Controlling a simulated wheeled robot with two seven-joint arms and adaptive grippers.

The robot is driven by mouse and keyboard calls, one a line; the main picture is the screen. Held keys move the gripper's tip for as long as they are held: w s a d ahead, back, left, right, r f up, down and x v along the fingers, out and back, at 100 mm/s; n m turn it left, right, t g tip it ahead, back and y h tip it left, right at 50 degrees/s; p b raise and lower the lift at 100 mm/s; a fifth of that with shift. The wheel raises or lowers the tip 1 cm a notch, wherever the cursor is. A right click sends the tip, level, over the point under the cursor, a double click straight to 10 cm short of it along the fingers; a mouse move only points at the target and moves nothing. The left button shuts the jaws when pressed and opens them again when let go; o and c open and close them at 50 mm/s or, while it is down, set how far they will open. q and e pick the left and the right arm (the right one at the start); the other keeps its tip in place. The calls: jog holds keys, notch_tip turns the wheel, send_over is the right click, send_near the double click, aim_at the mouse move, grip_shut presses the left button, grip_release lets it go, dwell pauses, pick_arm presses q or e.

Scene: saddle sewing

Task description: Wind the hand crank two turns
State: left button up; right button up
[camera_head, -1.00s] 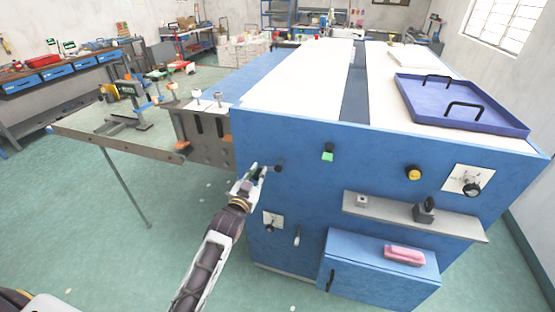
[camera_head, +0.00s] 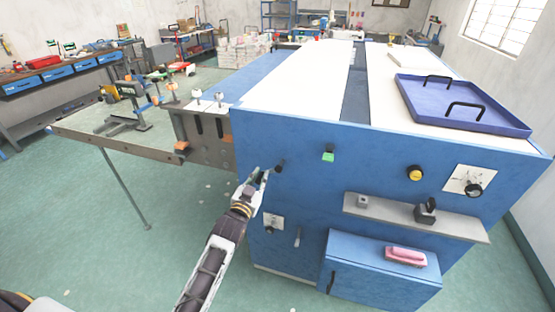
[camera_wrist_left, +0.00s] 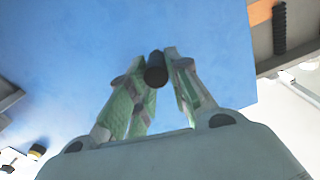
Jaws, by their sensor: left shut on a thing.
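My left gripper (camera_head: 262,176) is at the upper left of the blue cabinet's front face. In the left wrist view its fingers (camera_wrist_left: 157,75) are shut on a short black round handle (camera_wrist_left: 155,68), which I take as the hand crank's grip. A dark knob (camera_head: 280,166) shows just right of the fingertips in the head view; I cannot tell whether it is the crank's grip or its hub. The crank arm is not clearly visible. My right gripper is not in view.
The blue cabinet (camera_head: 300,200) carries a green button (camera_head: 328,154), a yellow knob (camera_head: 414,173), a dial on a white plate (camera_head: 472,189) and a grey shelf (camera_head: 365,212). A purple tray (camera_head: 420,100) lies on top. A metal side frame (camera_head: 120,142) juts out left. Floor in front is clear.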

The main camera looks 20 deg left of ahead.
pick_arm(q)
jog(key=shift+d+f, duration=0.15)
jog(key=shift+f, duration=0.1)
jog(key=shift+d+f+b, duration=0.35)
jog(key=shift+d+f, duration=0.1)
dwell(0.5)
jog(key=shift+d+f, duration=0.45)
jog(key=shift+d, duration=0.3)
jog(key=shift+s+d+f+b, duration=0.1)
jog(key=shift+d+f+b, duration=0.25)
jog(key=shift+d, duration=0.4)
